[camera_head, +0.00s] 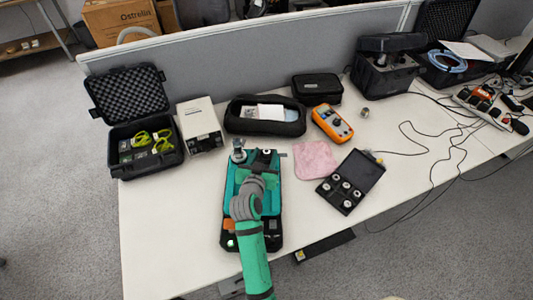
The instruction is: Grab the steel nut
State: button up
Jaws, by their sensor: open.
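My teal and grey arm reaches up from the bottom edge over a black case with a teal inside (228,205). My gripper (263,160) is the dark end at the far part of this case. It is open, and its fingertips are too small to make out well. A small silver metal piece (238,153) is at the case's far left corner, just left of my gripper. Another small metallic piece (365,112) lies alone on the table, right of the orange meter. I cannot tell which of the two is the steel nut. My arm hides part of the case.
The white table (175,225) is clear at front left. An open black box with round weights (327,187), a pink cloth (315,160) and an orange meter (332,124) lie to the right. A grey partition (225,75) closes the back.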

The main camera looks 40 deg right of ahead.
grip_shut()
jog(key=shift+r, duration=0.1)
